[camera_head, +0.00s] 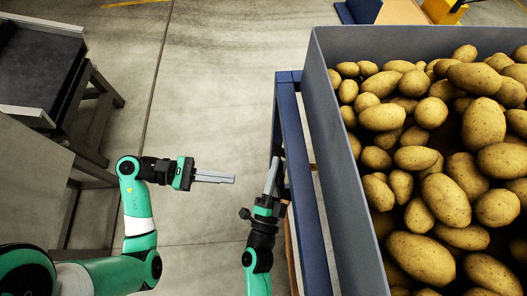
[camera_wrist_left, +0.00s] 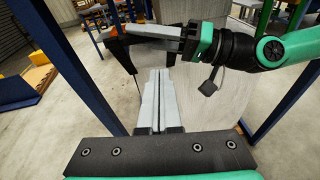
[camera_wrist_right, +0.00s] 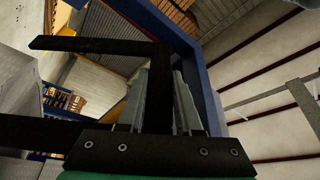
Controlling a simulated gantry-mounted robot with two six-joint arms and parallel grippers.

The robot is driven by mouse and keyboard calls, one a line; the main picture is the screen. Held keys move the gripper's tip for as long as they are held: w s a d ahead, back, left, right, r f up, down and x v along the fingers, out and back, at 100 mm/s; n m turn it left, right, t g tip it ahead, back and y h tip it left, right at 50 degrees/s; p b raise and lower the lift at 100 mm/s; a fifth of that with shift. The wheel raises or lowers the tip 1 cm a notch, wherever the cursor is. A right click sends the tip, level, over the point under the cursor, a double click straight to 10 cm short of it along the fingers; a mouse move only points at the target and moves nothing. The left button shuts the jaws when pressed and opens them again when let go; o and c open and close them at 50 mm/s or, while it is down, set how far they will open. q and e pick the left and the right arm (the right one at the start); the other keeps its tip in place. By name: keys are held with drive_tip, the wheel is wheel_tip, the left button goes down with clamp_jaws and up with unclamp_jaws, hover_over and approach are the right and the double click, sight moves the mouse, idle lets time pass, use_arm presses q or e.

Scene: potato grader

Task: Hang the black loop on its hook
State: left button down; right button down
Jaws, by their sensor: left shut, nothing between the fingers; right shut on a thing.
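My right gripper (camera_head: 272,172) is shut beside the blue frame. In the right wrist view its fingers (camera_wrist_right: 160,95) close on one side of the black loop (camera_wrist_right: 100,45), a flat angular band whose two arms reach to the left. In the left wrist view the right gripper (camera_wrist_left: 165,46) comes in from the right, with a dark part of the loop (camera_wrist_left: 123,58) at its tips. In the head view the loop is mostly hidden by the fingers. My left gripper (camera_head: 215,177) is shut and empty, left of the right one; its fingers also show in the left wrist view (camera_wrist_left: 158,100). I cannot make out the hook.
A blue frame (camera_head: 308,215) stands just right of my right gripper, along a grey bin (camera_head: 345,190) full of potatoes (camera_head: 445,200). A dark machine on legs (camera_head: 40,70) stands at the far left. The floor (camera_head: 215,90) between is clear.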

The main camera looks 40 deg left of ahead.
use_arm(q)
drive_tip(key=w+d+n+t+y, duration=0.1)
drive_tip(key=w+d+n, duration=0.1)
drive_tip(key=w+d, duration=0.4)
drive_tip(key=w, duration=0.2)
drive_tip(key=shift+w+f+t, duration=0.15)
drive_tip(key=shift+w+t, duration=0.15)
drive_tip(key=shift+w, duration=0.05)
drive_tip(key=shift+d, duration=0.1)
idle(0.3)
use_arm(e)
drive_tip(key=shift+s+a, duration=0.1)
drive_tip(key=shift+a, duration=0.05)
drive_tip(key=c, duration=0.6)
unclamp_jaws()
drive_tip(key=shift+s+f, duration=0.1)
drive_tip(key=shift+f, duration=0.1)
use_arm(q)
drive_tip(key=shift+w+d+r, duration=0.5)
drive_tip(key=shift+w+r, duration=0.1)
drive_tip(key=shift+r, duration=0.15)
